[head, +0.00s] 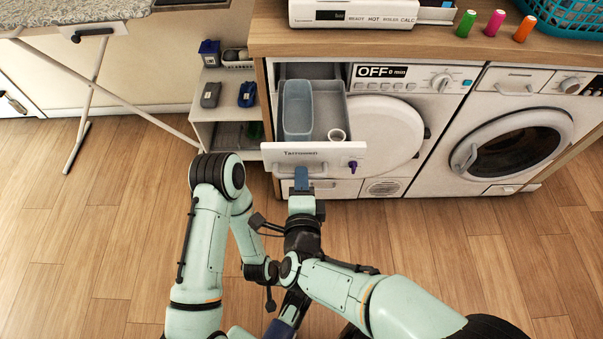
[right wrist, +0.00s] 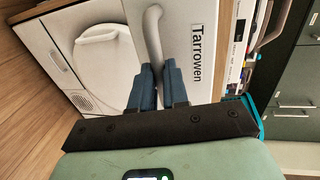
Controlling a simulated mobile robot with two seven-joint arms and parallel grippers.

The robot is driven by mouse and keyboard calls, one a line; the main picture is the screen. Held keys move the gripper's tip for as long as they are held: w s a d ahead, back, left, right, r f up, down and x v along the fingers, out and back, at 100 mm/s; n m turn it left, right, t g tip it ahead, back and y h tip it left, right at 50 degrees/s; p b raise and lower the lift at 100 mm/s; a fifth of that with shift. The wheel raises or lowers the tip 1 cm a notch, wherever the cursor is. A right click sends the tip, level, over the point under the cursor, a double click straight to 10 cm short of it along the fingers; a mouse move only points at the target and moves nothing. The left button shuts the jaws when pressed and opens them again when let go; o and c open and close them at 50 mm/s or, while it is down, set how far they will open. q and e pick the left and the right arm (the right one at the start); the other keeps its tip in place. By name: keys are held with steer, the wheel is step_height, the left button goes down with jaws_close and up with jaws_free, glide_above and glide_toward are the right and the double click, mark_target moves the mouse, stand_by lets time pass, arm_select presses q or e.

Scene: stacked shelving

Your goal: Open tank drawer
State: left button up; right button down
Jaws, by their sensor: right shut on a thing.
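The tank drawer (head: 302,152) of the left washing machine stands pulled out, its white front marked "Tarrowen". My right gripper (head: 301,178) is at the drawer front. In the right wrist view its blue fingers (right wrist: 157,85) are shut on the end of the curved grey drawer handle (right wrist: 154,35).
A round-door washer (head: 510,150) stands to the right. A small shelf (head: 228,100) with shoes is left of the drawer. An ironing board (head: 65,12) is at the upper left. The wooden floor (head: 100,250) at left is clear.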

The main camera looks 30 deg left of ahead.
steer(key=shift+s+d, duration=0.1)
stand_by(0.3)
steer(key=c, duration=1.1)
jaws_free()
arm_select(q)
steer(key=shift+s+d, duration=0.1)
steer(key=shift+s, duration=0.05)
